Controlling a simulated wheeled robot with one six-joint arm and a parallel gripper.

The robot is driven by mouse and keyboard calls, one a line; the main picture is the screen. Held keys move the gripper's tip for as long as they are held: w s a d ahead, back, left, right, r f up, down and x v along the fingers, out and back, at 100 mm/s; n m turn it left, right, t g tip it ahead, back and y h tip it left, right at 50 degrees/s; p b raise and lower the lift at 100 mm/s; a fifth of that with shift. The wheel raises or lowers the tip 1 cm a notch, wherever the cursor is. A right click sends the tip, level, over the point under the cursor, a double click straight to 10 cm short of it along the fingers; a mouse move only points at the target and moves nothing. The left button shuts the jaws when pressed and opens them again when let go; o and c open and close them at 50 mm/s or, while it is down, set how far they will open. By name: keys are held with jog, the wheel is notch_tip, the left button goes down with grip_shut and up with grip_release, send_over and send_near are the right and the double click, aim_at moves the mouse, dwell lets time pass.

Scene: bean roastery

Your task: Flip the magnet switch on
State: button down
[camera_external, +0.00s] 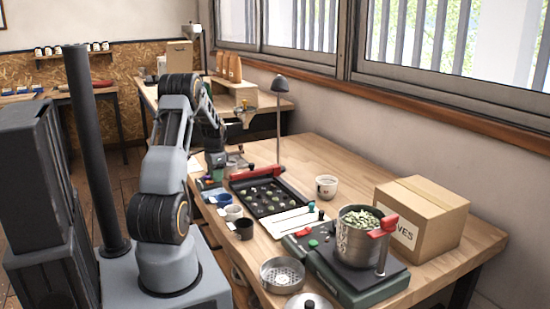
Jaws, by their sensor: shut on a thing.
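I cannot tell for sure which part is the magnet switch. A small unit with red and green spots (208,182) lies at the table's left edge, right below my gripper. My gripper (216,172) points down at the far left part of the wooden table. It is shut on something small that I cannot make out. A black tray (276,207) with a red bar (258,172) along its far side lies to the right of my gripper, with beans in it. A green machine base (347,283) has a red knob (303,232) and a green button (313,243).
A steel pot of green beans (358,240) stands on the green base, beside a cardboard box (421,215). Small cups (234,212) line the table's left edge. A thin lamp (279,120) rises behind the tray. A white cup (326,187) stands right of the tray.

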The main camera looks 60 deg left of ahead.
jog(key=shift+w+r+g+p, duration=0.1)
jog(key=shift+w+g+p, duration=0.15)
jog(key=shift+g+p, duration=0.35)
jog(key=shift+w+f+g+p, duration=0.15)
jog(key=shift+f+g+p, duration=0.3)
jog(key=shift+g, duration=0.35)
jog(key=shift+r, duration=0.1)
jog(key=c, duration=1)
grip_release()
jog(key=shift+o, duration=0.2)
jog(key=v, duration=1.4)
